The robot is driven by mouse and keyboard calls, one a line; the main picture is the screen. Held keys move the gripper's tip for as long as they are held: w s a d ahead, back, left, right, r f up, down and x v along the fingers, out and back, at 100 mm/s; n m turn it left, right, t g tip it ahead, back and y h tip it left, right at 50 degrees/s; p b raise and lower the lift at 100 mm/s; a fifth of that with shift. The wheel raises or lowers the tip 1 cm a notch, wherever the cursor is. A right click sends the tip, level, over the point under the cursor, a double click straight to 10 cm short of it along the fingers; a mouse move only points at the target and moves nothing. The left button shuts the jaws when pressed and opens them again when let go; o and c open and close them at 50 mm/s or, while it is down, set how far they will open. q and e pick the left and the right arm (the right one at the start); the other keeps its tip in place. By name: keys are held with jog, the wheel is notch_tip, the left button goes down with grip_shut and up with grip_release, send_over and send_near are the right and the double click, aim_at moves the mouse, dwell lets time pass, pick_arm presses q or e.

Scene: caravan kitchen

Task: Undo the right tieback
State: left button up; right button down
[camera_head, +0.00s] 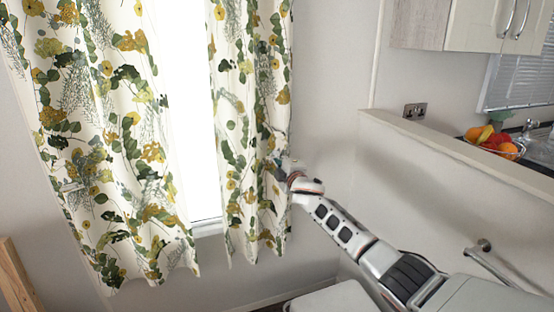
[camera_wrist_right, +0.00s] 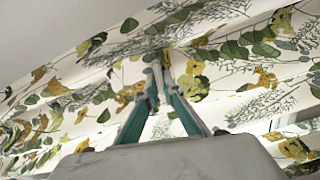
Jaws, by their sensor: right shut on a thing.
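The right curtain (camera_head: 235,110), white with green and yellow leaves, hangs at the right side of the bright window. My right gripper (camera_head: 278,171) is at this curtain's right edge, about two thirds of the way down. In the right wrist view the teal fingers of the right gripper (camera_wrist_right: 158,78) come together at the tips against the patterned cloth (camera_wrist_right: 230,60). They are shut on a narrow pale piece that seems to be the right tieback (camera_wrist_right: 157,68); its outline is hard to tell from the cloth. The left gripper is not in view.
The left curtain (camera_head: 100,130) hangs left of the window. A low pale partition (camera_head: 450,160) stands at the right, with a metal rail (camera_head: 487,262) on it. Behind it are a fruit bowl (camera_head: 497,147) and a tap. Wall cupboards (camera_head: 470,25) are above.

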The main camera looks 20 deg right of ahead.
jog(key=c, duration=2.2)
grip_release()
jog(key=s, duration=1.2)
jog(key=shift+d, duration=0.25)
